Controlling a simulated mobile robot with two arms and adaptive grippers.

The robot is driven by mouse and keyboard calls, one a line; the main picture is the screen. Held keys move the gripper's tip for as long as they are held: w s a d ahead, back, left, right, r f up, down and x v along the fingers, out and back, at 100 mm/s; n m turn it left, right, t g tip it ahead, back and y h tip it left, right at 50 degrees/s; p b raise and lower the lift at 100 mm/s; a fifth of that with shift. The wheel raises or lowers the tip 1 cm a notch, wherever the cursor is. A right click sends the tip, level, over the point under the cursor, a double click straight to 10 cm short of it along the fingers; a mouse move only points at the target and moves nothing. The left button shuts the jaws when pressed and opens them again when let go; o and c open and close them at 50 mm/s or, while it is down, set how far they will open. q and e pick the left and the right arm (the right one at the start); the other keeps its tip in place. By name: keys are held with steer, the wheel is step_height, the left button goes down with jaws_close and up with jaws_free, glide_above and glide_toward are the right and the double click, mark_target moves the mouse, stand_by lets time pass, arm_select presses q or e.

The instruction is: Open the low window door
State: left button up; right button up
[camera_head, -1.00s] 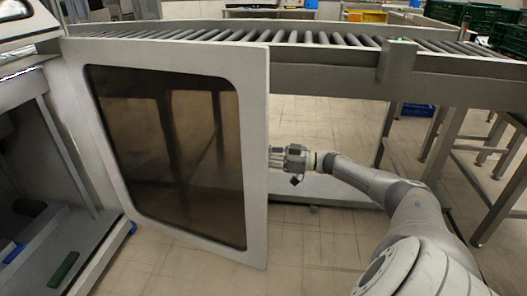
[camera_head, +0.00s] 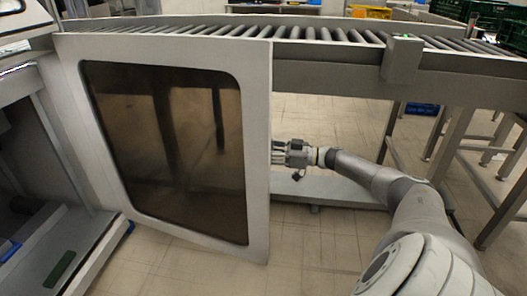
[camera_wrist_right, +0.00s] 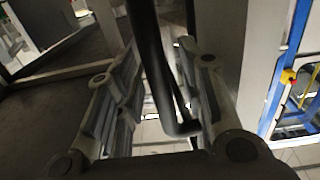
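The low window door (camera_head: 258,150) is a light grey framed panel with a dark see-through pane (camera_head: 165,150). It stands swung out from the machine at the left of the head view. My right gripper (camera_head: 277,152) is at the door's right edge, partly hidden behind it. In the right wrist view, the black bar handle (camera_wrist_right: 152,65) runs between the two fingers of my right gripper (camera_wrist_right: 160,75). The fingers stand apart around the handle, with narrow gaps showing beside it. My left gripper is not in view.
The machine's open lower compartment (camera_head: 60,235) shows at the left. A roller conveyor (camera_head: 330,38) runs behind and above the door, with metal legs (camera_head: 445,150) at the right. A low grey beam (camera_head: 335,188) lies behind my right gripper.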

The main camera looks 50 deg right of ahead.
steer(key=shift+r, duration=0.1)
steer(key=v, duration=1.2)
stand_by(0.6)
